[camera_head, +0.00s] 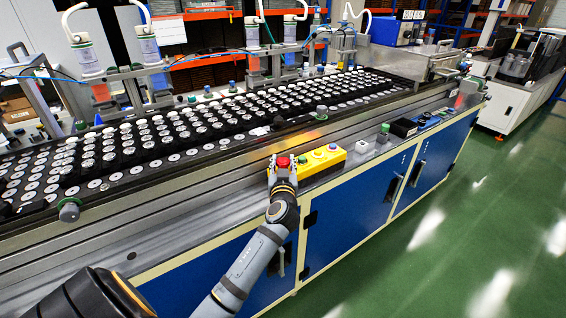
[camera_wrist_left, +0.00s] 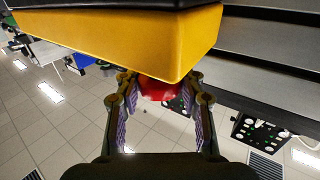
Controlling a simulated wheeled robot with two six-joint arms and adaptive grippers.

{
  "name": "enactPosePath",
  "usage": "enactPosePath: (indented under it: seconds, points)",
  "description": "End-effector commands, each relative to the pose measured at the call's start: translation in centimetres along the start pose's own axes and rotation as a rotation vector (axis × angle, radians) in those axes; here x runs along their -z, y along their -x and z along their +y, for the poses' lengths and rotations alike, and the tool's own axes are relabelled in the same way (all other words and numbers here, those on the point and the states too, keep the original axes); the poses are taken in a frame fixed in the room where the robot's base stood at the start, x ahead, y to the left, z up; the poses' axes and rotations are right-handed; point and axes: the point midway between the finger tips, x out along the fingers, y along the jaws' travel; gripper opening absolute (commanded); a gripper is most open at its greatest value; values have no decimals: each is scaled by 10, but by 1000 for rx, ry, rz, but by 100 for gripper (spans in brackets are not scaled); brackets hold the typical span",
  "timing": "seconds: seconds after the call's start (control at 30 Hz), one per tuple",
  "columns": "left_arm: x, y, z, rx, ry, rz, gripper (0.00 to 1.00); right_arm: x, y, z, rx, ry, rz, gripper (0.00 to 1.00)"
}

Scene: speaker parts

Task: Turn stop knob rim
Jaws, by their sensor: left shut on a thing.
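The red stop knob (camera_head: 283,161) is at the left end of the yellow control box (camera_head: 325,160) on the front ledge of the line. My left gripper (camera_head: 282,163) is at the knob, with a finger on each side of it. In the left wrist view the red knob (camera_wrist_left: 158,88) sits between the tips of my left gripper (camera_wrist_left: 158,92), below the yellow box (camera_wrist_left: 130,40). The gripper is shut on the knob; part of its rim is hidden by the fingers. My right gripper is not in view.
A conveyor (camera_head: 200,135) with rows of speaker parts runs behind the box. Other buttons (camera_head: 318,153) are on the box to the right of the knob. A small grey block (camera_head: 361,147) and a green button (camera_head: 384,128) stand further right. Blue cabinet doors (camera_head: 350,205) are below.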

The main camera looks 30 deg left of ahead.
Motion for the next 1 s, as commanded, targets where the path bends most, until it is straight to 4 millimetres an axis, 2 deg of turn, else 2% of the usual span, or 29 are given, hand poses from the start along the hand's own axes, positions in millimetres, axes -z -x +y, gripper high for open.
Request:
enactPosePath:
  seconds: [0.37,1.0]
  points:
    - [1,0,-1,-58,-3,1,7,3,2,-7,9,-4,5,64]
    - [0,0,-1,-510,-7,1,7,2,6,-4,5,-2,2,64]
